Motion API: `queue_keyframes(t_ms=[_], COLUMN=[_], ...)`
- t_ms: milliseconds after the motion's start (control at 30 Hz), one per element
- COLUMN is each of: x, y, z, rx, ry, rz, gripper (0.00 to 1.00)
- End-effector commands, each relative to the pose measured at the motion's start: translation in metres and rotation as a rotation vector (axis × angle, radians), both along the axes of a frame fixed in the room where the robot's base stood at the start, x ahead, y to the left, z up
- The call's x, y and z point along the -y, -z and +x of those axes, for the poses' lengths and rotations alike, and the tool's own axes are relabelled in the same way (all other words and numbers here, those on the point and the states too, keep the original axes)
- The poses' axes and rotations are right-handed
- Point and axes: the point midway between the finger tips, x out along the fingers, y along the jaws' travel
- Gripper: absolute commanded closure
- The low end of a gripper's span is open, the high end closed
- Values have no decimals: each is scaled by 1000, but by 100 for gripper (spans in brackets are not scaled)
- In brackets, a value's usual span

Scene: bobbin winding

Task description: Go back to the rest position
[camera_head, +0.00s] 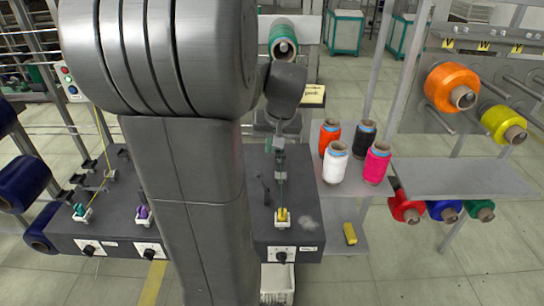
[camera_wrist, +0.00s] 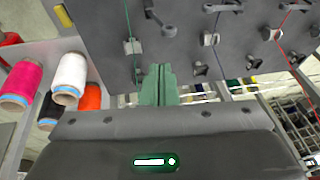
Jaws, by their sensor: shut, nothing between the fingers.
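My gripper (camera_wrist: 160,70) is shut and empty; its green fingers show together in the wrist view. In the wrist view it points at the grey winding machine (camera_wrist: 190,30), with threads and small metal guides around it. In the head view my arm covers the middle of the grey winder (camera_head: 300,232). A yellow bobbin (camera_head: 282,214) sits on the winder's right part, below my wrist. A purple bobbin (camera_head: 143,212) and a green bobbin (camera_head: 80,210) sit on its left part.
Orange (camera_head: 329,136), black (camera_head: 365,137), white (camera_head: 336,162) and pink (camera_head: 377,162) spools stand on a shelf right of the winder. A green spool (camera_head: 283,41) is behind my wrist. A rack at right holds an orange spool (camera_head: 445,88) and a yellow one (camera_head: 500,122).

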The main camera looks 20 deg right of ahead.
Motion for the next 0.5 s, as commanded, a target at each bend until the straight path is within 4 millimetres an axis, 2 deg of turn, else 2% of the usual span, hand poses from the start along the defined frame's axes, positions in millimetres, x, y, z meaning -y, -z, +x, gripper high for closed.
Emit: queue_keyframes(t_ms=[33,200,500], x=[0,-2,-3], y=[-10,-34,-45], z=[-2,-10,-14], rx=[6,3,0], ry=[0,1,1], rz=[-3,0,0], gripper=[100,100,100])
